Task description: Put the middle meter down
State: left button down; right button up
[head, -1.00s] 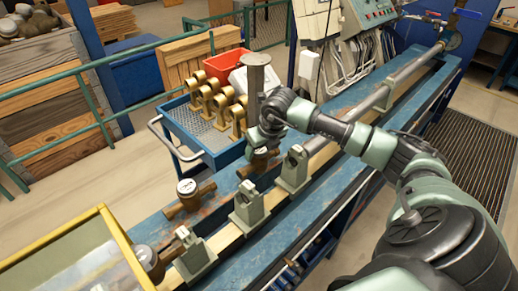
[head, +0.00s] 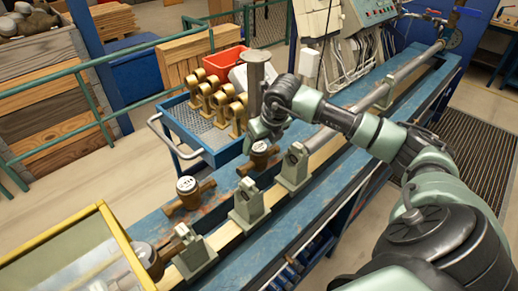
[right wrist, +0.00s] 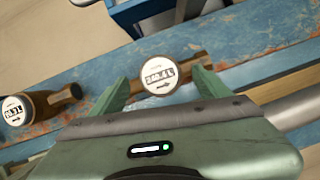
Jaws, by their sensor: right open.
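A brown meter with a white round face (head: 260,148) sits on the blue bench (head: 330,190), in front of the blue trolley. My right gripper (head: 260,132) is just above it, open. In the right wrist view this meter's face (right wrist: 159,75) lies between the two spread fingers, with small gaps at the sides. Another brown meter (head: 188,188) lies on the bench to its left and shows at the left edge of the right wrist view (right wrist: 20,108). A third meter (head: 145,255) is at the near end, partly hidden by a yellow frame. My left gripper is out of view.
Grey clamp supports (head: 249,203) stand in a row along the bench rail, with a pipe (head: 395,80) farther back. A blue trolley (head: 218,150) holds several brass fittings and a red bin (head: 226,62). The yellow-framed panel (head: 118,232) fills the lower left.

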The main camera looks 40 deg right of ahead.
jog(key=b+v, duration=0.1)
jog(key=v, duration=0.8)
jog(key=shift+b, duration=0.3)
